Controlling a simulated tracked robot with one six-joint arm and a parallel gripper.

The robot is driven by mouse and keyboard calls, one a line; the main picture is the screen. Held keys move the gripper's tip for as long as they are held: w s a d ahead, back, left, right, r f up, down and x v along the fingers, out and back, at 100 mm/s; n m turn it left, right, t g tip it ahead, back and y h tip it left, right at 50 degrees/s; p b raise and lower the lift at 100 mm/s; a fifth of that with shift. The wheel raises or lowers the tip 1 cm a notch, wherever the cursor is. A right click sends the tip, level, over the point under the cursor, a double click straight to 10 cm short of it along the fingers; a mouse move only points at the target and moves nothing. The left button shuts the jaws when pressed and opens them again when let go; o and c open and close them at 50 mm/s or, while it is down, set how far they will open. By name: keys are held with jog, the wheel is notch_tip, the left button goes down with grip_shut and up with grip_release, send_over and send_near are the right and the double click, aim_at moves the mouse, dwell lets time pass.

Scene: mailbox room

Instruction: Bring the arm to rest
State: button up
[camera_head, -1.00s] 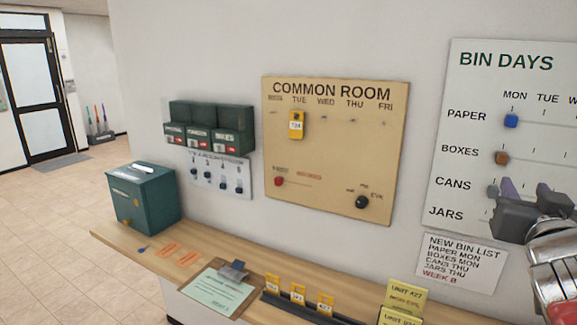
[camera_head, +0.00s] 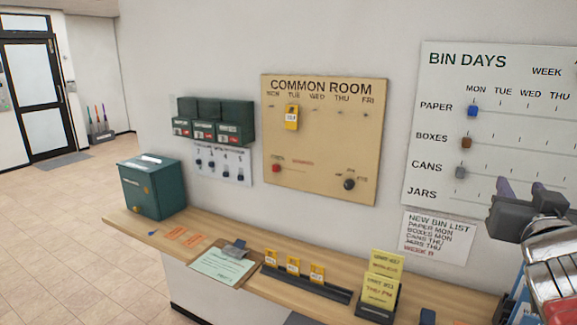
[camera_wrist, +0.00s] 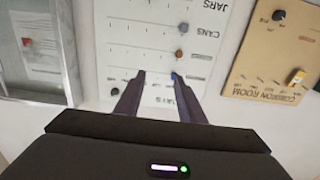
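My gripper (camera_head: 521,197) is at the right edge of the head view, in front of the lower part of the white BIN DAYS board (camera_head: 440,105). Its two dark fingers also show in the wrist view (camera_wrist: 158,85), apart with nothing held between them. The wrist view is upside down, with the board beyond the fingertips. The blue PAPER knob (camera_head: 472,111), brown BOXES knob (camera_head: 466,142) and grey CANS knob (camera_head: 460,172) sit near the MON column. The JARS knob is hidden in the head view.
A wooden counter (camera_head: 215,263) runs along the wall below the boards, with a green box (camera_head: 150,190), a clipboard (camera_head: 222,266) and a yellow card holder (camera_head: 378,290). The tan COMMON ROOM board (camera_head: 320,150) hangs left. Open tiled floor (camera_head: 60,230) lies at left.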

jog(key=s+a+f+g+y, duration=0.1)
jog(key=s+a+f+g, duration=0.2)
jog(key=f, duration=0.6)
jog(key=s+f+g+y, duration=0.1)
jog(key=s+f+g, duration=0.3)
jog(key=f, duration=0.5)
jog(key=s+a+f+n+g+y, duration=0.1)
jog(key=a+f+n+y, duration=0.1)
jog(key=a, duration=0.5)
jog(key=s+a+f+n+g+y, duration=0.1)
jog(key=s+a+f+n+y, duration=0.1)
jog(key=a, duration=0.6)
jog(key=s+a+f+n+g+y, duration=0.1)
jog(key=s+a+f+n+y, duration=0.1)
jog(key=a, duration=0.6)
notch_tip(320, 180, down, 3)
jog(key=shift+r+y, duration=0.2)
jog(key=shift+y, duration=0.3)
jog(key=shift+w+d, duration=0.1)
